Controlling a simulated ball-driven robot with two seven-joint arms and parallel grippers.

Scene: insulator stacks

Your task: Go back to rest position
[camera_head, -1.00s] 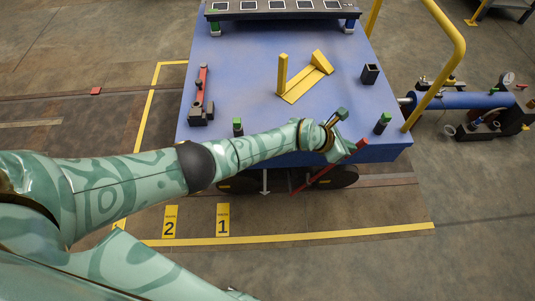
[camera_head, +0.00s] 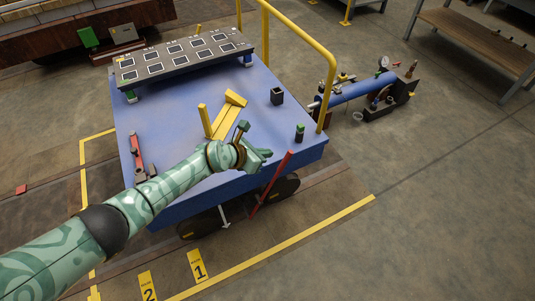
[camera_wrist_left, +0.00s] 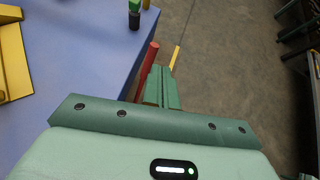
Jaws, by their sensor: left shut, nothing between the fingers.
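My left arm reaches in from the lower left in the head view. Its green gripper (camera_head: 262,156) is over the front edge of the blue cart (camera_head: 185,205), near a red bar (camera_head: 272,182) that slants up from the cart's front. In the left wrist view the gripper's fingers (camera_wrist_left: 161,88) are together with nothing between them, beside the red bar (camera_wrist_left: 147,68). I cannot tell whether they touch it. My right gripper is in neither view.
The cart top holds a yellow bracket (camera_head: 228,112), a dark square cup (camera_head: 277,96), a green-topped post (camera_head: 300,132), a red tool (camera_head: 138,158) and a raised rack (camera_head: 185,57). A yellow handrail (camera_head: 331,85) rises at right. Floor at lower right is clear.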

